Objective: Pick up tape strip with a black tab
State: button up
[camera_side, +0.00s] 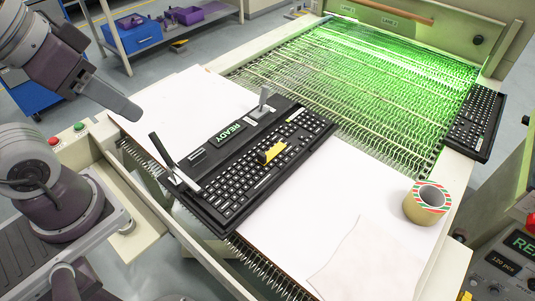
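A black keyboard device (240,190) lies on the white work surface. At its left end a dark upright tab (161,150) stands tilted, rising from a pale strip (187,184); this looks like the tape strip with a black tab. A similar pale strip (258,113) with a grey tab (264,97) sits at the device's far end. My gripper (125,106) is at the upper left, above and apart from the dark tab. Only one finger shows clearly, so its opening is hard to judge.
A yellow piece (274,151) sits on the keys. A tape roll (421,207) stands at the right, near a thin pale sheet (350,262). A second keyboard (476,122) lies by the green-lit conveyor (350,80). The front middle of the white surface (310,220) is clear.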

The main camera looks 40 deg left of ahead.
jog(key=n+g+h, duration=0.1)
jog(key=n+g, duration=0.4)
jog(key=n, duration=1.2)
send_over(261, 153)
jog(key=f, duration=1.8)
jog(key=shift+s+a, duration=0.15)
jog(key=shift+a, duration=0.25)
jog(key=shift+n+g, duration=0.3)
jog(key=shift+n, duration=0.2)
jog(key=f, duration=0.8)
jog(key=shift+d, duration=0.4)
jog(key=shift+f, duration=0.25)
grip_shut()
